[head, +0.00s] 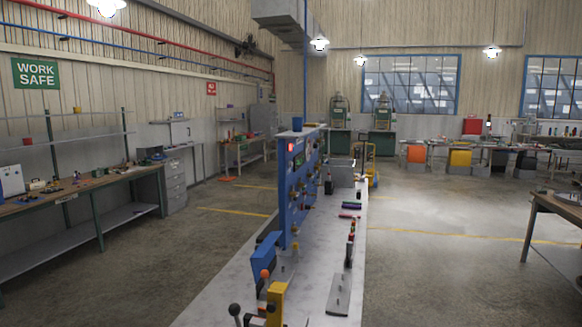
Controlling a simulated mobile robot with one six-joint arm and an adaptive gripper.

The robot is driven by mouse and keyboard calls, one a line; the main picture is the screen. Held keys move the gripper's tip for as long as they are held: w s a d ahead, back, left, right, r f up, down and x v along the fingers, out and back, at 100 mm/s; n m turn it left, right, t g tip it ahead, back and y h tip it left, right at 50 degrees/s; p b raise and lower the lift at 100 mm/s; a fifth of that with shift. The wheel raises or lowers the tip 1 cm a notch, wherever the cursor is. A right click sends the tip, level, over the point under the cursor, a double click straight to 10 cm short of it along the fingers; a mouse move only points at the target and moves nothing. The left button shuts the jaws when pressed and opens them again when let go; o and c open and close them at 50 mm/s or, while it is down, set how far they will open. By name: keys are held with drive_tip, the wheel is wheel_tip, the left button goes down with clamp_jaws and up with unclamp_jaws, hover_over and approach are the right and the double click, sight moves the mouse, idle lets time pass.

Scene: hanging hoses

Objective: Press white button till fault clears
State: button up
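A blue upright panel (284,190) stands on a long grey bench (225,305), seen almost edge-on in the head view. Small knobs and fittings stick out from its right-hand face. A small red light or display (291,147) shows near its top left. I cannot pick out a white button on the panel at this size and angle. My gripper is not in this view.
A blue box (265,259), a yellow block (276,302) and ball-topped levers (235,310) stand on the near bench. A flat plate (339,295) lies to their right. Open floor (430,260) lies right of the bench. A wooden workbench (80,192) runs along the left wall.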

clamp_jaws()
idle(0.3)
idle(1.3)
